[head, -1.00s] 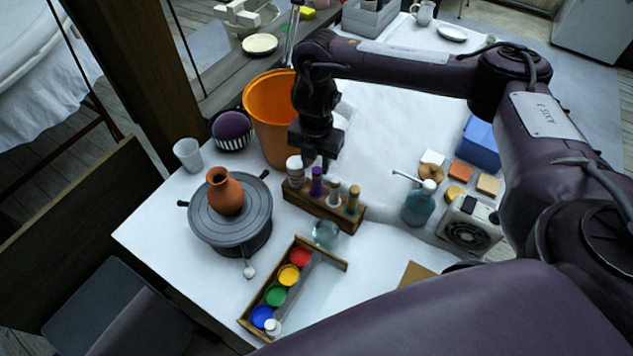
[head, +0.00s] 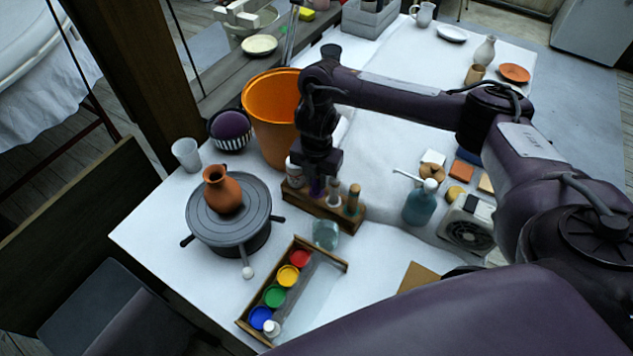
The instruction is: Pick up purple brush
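The purple brush (head: 316,188) stands in a wooden holder (head: 338,216) in the middle of the table, mostly hidden by my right gripper. My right gripper (head: 316,179) points down from above, right at the brush's top. Its fingers are dark and small here, so I cannot tell whether they are apart or closed on the brush. Beside the brush, a white-topped item (head: 334,190) and a tan-topped item (head: 353,197) stand in the same holder. My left gripper is not in view.
An orange bucket (head: 262,118) stands close behind the holder. A turntable with a clay vase (head: 222,190) is at the left. A paint tray (head: 253,296) and a glass jar (head: 325,235) are in front. A blue bottle (head: 419,205) stands to the right.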

